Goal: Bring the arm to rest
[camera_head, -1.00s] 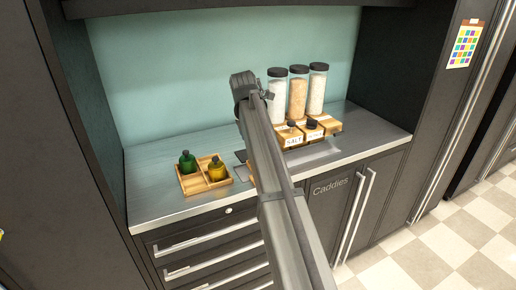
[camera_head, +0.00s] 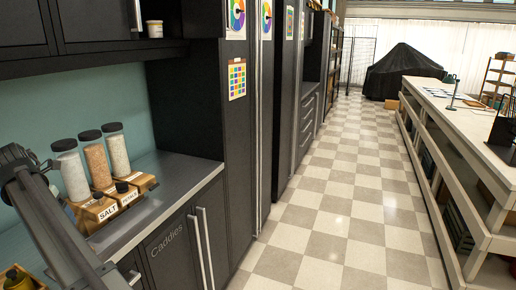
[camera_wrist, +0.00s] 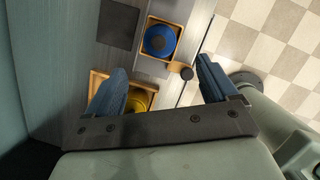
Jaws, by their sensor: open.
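My gripper (camera_wrist: 160,76) shows in the wrist view with its two blue-grey fingers wide apart and nothing between their tips. It is above the counter (camera_wrist: 75,45), seen from overhead. A yellow round bottle (camera_wrist: 142,96) in a wooden tray (camera_wrist: 97,80) is partly covered by my left finger and the gripper body. A round blue item (camera_wrist: 160,40) sits in a small square wooden holder (camera_wrist: 178,22) beyond the fingertips. In the head view my arm crosses the lower left and the gripper itself cannot be made out. The tray's bottle (camera_head: 18,281) shows at the bottom left corner.
A dark square plate (camera_wrist: 118,24) lies on the counter. Cabinets with handles (camera_head: 180,250) line the left. A checkered aisle (camera_head: 350,200) is clear, with a long bench (camera_head: 465,115) on the right.

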